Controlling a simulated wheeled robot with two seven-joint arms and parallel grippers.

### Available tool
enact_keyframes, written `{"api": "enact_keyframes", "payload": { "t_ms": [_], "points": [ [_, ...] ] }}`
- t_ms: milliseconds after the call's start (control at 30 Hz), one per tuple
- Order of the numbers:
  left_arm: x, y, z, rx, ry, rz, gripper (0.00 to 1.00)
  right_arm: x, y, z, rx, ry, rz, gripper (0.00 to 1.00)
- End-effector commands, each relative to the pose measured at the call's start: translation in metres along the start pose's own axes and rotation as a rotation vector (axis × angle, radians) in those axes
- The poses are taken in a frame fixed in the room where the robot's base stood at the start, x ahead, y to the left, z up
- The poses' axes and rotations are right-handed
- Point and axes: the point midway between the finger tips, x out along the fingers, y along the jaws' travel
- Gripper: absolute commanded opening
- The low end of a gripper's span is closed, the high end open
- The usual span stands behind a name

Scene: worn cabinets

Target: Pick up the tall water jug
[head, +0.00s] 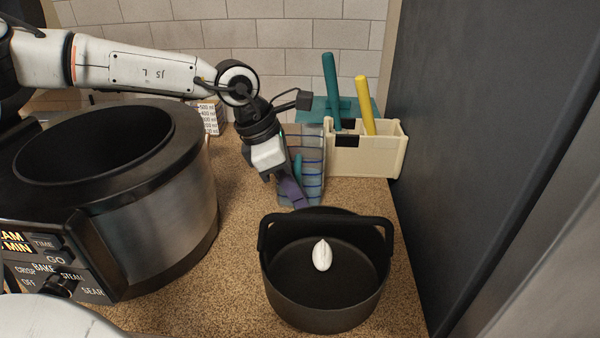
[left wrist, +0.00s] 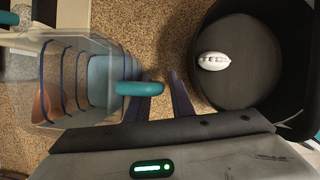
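The tall water jug (head: 313,158) is clear with blue bands and stands upright on the counter in front of the cream holder. In the left wrist view the jug (left wrist: 75,85) fills the left side, and its teal handle (left wrist: 140,88) points toward my fingers. My left gripper (head: 291,190) is at the jug's handle side and hides part of it in the head view. In the left wrist view the two dark purple fingers (left wrist: 164,98) are apart, with the handle's outer end near the gap. I cannot tell whether they touch it. My right gripper is out of view.
A black pot (head: 325,290) with a white object (head: 322,255) inside stands close in front of the jug. A large cooker (head: 150,220) is on the left. A cream holder (head: 365,150) with teal and yellow handles is behind. A dark panel (head: 470,130) bounds the right.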

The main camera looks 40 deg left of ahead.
Motion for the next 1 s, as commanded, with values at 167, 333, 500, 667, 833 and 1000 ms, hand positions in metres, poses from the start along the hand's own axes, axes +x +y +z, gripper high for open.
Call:
{"api": "enact_keyframes", "payload": {
  "t_ms": [167, 333, 500, 667, 833, 1000],
  "points": [
    [-0.0003, 0.0003, 0.0003, 0.000, -0.001, 0.001, 0.17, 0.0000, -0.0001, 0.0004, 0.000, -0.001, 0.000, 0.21],
    [-0.0005, 0.0003, 0.0002, 0.000, -0.001, 0.001, 0.00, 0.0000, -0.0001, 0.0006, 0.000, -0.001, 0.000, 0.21],
    [-0.0006, 0.0003, 0.0002, 0.000, -0.001, 0.001, 0.00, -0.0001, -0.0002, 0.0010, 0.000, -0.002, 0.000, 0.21],
    [-0.0007, 0.0004, 0.0002, 0.000, -0.001, 0.001, 0.00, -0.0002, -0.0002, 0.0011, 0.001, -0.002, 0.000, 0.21],
    [-0.0008, 0.0004, 0.0002, 0.000, -0.001, 0.001, 0.00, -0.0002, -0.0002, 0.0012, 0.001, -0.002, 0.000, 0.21],
    [-0.0008, 0.0004, 0.0003, 0.000, -0.001, 0.001, 0.00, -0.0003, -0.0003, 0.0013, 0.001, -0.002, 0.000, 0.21]
  ]
}}
